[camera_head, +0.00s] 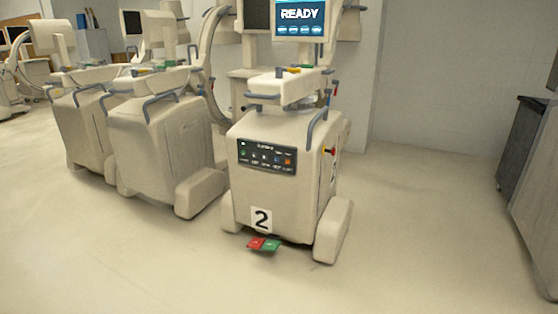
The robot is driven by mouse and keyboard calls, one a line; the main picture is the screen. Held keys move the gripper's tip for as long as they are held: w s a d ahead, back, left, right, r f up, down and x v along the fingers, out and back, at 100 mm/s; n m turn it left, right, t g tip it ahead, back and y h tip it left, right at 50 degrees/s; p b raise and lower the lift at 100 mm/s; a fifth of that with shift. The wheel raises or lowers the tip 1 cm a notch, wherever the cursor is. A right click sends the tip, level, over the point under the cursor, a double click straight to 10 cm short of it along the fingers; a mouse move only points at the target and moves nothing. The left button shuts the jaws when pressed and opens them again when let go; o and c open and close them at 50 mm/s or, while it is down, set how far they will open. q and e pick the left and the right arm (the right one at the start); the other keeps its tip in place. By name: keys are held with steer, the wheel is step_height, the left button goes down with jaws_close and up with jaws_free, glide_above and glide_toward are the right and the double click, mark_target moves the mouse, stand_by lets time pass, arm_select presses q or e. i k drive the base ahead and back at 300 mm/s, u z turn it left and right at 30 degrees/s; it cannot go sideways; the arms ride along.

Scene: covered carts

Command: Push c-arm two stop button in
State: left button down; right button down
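The c-arm marked "2" (308,193) is a cream wheeled cart in the middle of the head view, with its front facing me. Its screen (300,18) reads "READY" on blue. A black control panel (267,157) on its front has a row of small controls, among them a green one at the left and an orange one at the right; their labels are too small to read. A small red and yellow knob (329,151) sticks out of its right side; I cannot tell if it is the stop button. Neither gripper shows in this view.
Red (256,243) and green (272,245) pedals sit low at the cart's front. Similar carts (160,140) stand close on the left. A dark-topped cabinet (522,145) is at the right edge. The floor (420,235) in front and to the right is clear.

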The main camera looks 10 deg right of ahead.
mark_target(333, 151)
steer(key=z, duration=0.05)
steer(key=k, duration=0.1)
steer(key=z, duration=0.45)
steer(key=i, duration=2.95)
steer(key=z, duration=0.2)
